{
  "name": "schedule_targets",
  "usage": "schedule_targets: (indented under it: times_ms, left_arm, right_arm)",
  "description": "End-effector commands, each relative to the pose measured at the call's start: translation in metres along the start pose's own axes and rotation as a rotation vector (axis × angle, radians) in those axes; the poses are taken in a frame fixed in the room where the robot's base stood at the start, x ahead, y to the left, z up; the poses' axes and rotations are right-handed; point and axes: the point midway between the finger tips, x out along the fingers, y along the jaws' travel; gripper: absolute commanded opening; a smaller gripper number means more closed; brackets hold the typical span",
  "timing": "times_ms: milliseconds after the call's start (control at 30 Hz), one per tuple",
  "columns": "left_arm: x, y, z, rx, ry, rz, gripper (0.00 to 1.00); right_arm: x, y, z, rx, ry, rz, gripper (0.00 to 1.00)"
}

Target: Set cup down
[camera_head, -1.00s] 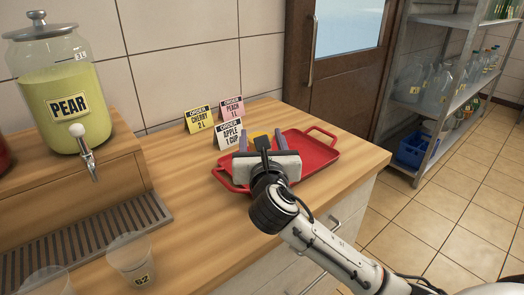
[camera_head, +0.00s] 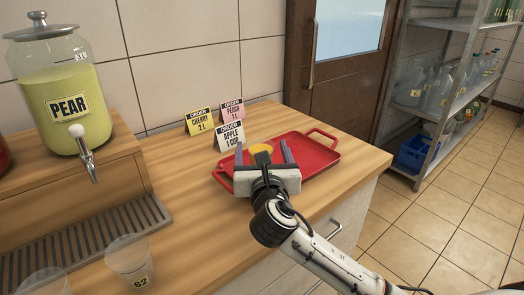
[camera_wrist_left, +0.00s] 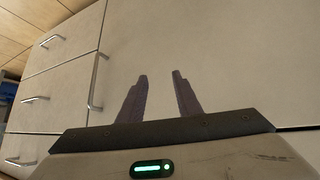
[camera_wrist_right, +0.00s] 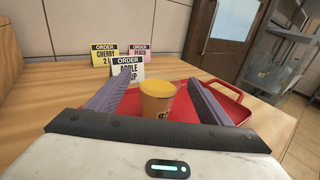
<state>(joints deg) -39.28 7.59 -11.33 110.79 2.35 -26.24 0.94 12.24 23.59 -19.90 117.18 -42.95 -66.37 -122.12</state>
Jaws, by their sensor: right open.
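A cup filled with amber liquid (camera_wrist_right: 157,97) stands upright on the red tray (camera_wrist_right: 230,101), seen best in the right wrist view. In the head view only the cup's top (camera_head: 262,148) shows; my gripper hides the rest. The red tray (camera_head: 318,157) lies on the wooden counter. My right gripper (camera_head: 264,150) is open, its fingers apart on either side of the cup and set back from it, with gaps visible in the right wrist view. My left gripper (camera_wrist_left: 160,82) is open and empty, facing pale cabinet fronts.
Order cards for cherry (camera_head: 199,121), peach (camera_head: 232,110) and apple (camera_head: 229,136) stand behind the tray. A pear dispenser (camera_head: 68,105) is at the left. Empty clear cups (camera_head: 130,258) stand at front left. The counter between dispenser and tray is clear.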

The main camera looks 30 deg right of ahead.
Motion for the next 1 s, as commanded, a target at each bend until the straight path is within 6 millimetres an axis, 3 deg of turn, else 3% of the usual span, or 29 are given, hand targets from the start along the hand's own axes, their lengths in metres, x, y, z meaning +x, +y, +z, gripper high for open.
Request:
schedule_targets:
  times_ms: [167,400,600,1000]
  left_arm:
    - [0.0,-0.001,-0.001,0.0,0.001,-0.001,0.31]
    - [-0.001,-0.001,-0.003,-0.001,0.003,-0.002,0.31]
    - [-0.001,-0.001,-0.003,-0.001,0.003,-0.002,0.31]
    - [-0.001,0.0,-0.002,-0.001,0.003,-0.001,0.31]
  right_arm:
    - [-0.023,0.001,0.0,0.001,0.001,0.004,0.73]
    - [-0.076,0.001,0.0,0.002,0.002,0.005,0.73]
    - [-0.108,0.001,0.0,0.002,0.001,0.003,0.73]
    - [-0.12,0.0,0.001,0.002,-0.001,0.0,0.73]
